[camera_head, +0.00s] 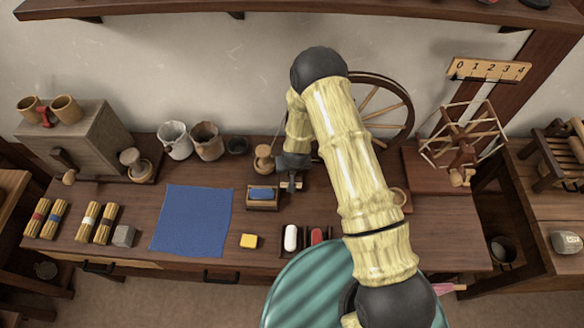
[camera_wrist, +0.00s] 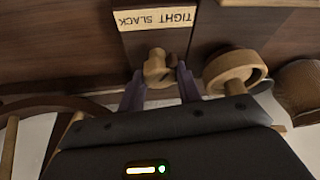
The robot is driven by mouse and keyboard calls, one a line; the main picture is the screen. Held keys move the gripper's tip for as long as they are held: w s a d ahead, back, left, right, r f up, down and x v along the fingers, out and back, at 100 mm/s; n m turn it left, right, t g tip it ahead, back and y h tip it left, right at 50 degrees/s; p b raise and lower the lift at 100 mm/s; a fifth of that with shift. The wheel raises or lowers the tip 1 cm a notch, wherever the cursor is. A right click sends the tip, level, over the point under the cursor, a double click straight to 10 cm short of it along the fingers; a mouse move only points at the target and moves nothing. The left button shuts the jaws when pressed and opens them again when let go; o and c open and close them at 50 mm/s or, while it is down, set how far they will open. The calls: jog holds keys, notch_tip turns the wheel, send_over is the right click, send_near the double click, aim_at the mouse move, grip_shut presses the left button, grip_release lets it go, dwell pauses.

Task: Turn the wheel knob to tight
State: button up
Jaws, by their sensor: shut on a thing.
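In the wrist view a small wooden knob (camera_wrist: 157,66) stands on a dark wooden block. A pale label (camera_wrist: 155,18) on the block reads TIGHT and SLACK, upside down in this view, with TIGHT on the right and SLACK on the left. My gripper (camera_wrist: 160,84) is shut on the knob, one dark finger on each side. I cannot tell exactly where the knob points. In the head view my gripper (camera_head: 291,178) is low over the table, left of the spoked wheel (camera_head: 385,110), and hides the knob.
A round wooden piece (camera_wrist: 235,70) stands close right of my gripper in the wrist view. A tray with a blue block (camera_head: 262,194) lies near my gripper. A blue cloth (camera_head: 192,220), pots (camera_head: 207,141) and a grey box (camera_head: 75,141) are farther left.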

jog(key=shift+a+m+h, duration=0.1)
jog(key=shift+m+h, duration=0.3)
jog(key=shift+m, duration=0.7)
jog(key=o, duration=1)
jog(key=shift+c, duration=0.2)
jog(key=v, duration=1.7)
jog(key=shift+s+r+b, duration=0.15)
jog(key=shift+b, duration=0.2)
